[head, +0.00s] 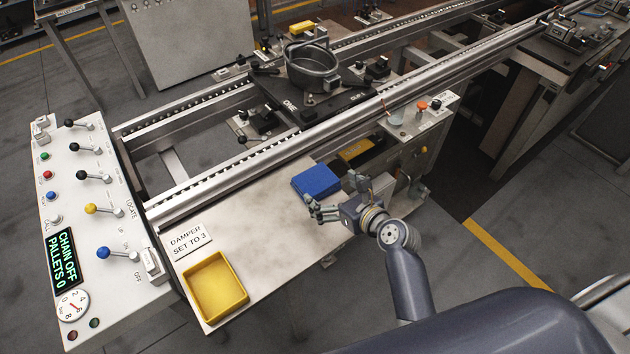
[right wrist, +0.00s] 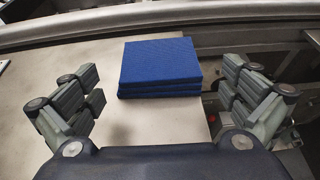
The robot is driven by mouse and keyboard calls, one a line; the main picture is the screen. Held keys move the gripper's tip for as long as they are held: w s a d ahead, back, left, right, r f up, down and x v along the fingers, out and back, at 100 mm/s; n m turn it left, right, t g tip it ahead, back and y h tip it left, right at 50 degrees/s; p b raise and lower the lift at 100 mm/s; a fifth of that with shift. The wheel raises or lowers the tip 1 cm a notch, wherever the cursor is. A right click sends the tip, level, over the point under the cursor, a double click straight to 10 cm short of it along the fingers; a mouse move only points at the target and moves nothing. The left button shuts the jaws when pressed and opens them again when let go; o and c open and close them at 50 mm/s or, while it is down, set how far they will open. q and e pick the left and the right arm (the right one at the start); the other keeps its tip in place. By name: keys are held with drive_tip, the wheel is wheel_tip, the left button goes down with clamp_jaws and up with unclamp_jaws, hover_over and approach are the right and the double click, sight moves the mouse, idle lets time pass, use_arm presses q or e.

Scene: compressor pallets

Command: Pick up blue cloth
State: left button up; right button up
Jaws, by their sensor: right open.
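The blue cloth (head: 316,181) lies folded in a flat stack on the pale work shelf, near its right end beside the metal rail. It also shows in the right wrist view (right wrist: 159,64), ahead of my fingers and between them, with the layered edge facing me. My right gripper (head: 333,197) is open and empty, just in front of the cloth and apart from it. In the right wrist view its fingers (right wrist: 160,95) are spread wide on both sides. My left gripper is not in view.
A yellow tray (head: 243,290) sits at the shelf's near left end, with a "DAMPER SET TO 3" sign (head: 189,241) behind it. A lever panel (head: 60,190) stands at the left. Metal rails (head: 265,140) run behind the shelf (head: 262,228), whose middle is clear.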

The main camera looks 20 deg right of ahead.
sight(318, 182)
drive_tip(key=shift+w+a+f, duration=0.15)
drive_tip(key=shift+w, duration=0.25)
drive_tip(key=shift+w+a+f, duration=0.1)
drive_tip(key=shift+w, duration=0.15)
drive_tip(key=x, duration=0.4)
drive_tip(key=shift+w+a, duration=0.1)
drive_tip(key=shift+a, duration=0.05)
drive_tip(key=shift+w+f, duration=0.2)
drive_tip(key=shift+w, duration=0.15)
drive_tip(key=shift+a, duration=0.1)
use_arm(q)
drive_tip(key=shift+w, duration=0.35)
use_arm(e)
drive_tip(key=c, duration=0.8)
